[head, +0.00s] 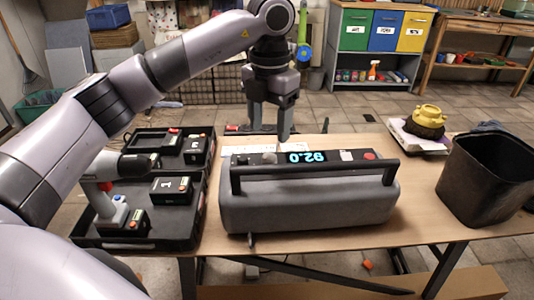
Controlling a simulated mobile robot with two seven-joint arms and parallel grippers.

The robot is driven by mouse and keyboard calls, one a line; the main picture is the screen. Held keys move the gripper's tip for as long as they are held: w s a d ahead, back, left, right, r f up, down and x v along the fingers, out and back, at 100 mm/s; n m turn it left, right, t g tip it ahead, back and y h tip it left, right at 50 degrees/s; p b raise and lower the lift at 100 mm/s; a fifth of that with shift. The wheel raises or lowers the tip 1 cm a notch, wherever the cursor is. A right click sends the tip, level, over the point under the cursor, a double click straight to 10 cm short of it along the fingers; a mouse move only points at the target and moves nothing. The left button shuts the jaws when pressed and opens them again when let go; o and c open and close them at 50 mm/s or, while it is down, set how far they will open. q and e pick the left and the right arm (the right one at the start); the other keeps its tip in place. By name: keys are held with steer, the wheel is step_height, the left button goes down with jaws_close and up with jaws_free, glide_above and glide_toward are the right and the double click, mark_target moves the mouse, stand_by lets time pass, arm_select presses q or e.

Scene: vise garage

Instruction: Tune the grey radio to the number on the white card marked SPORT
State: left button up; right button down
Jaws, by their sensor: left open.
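The grey radio (305,207) lies on the wooden workbench with its dark carrying handle toward me. Its top panel has a lit blue display (307,157) that seems to show 92.0, a round knob (269,158) left of it, and a pale button and a red button to the right. A white card or strip (240,149) lies behind the radio's left part; its writing is too small to read. My left gripper (268,130) points down, open and empty, above and behind the knob, apparently not touching the radio. My right gripper is out of view.
An open black tool case (185,229) with a drill and batteries is left of the radio. A black bin (485,180) and a yellow-topped object on a white pad (426,121) stand right. The bench (415,215) is clear between radio and bin.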

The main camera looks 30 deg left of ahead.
mark_target(269, 157)
arm_select(q)
step_height(269, 157, down, 7)
steer(key=shift+r, duration=0.1)
stand_by(0.3)
steer(key=c, duration=1)
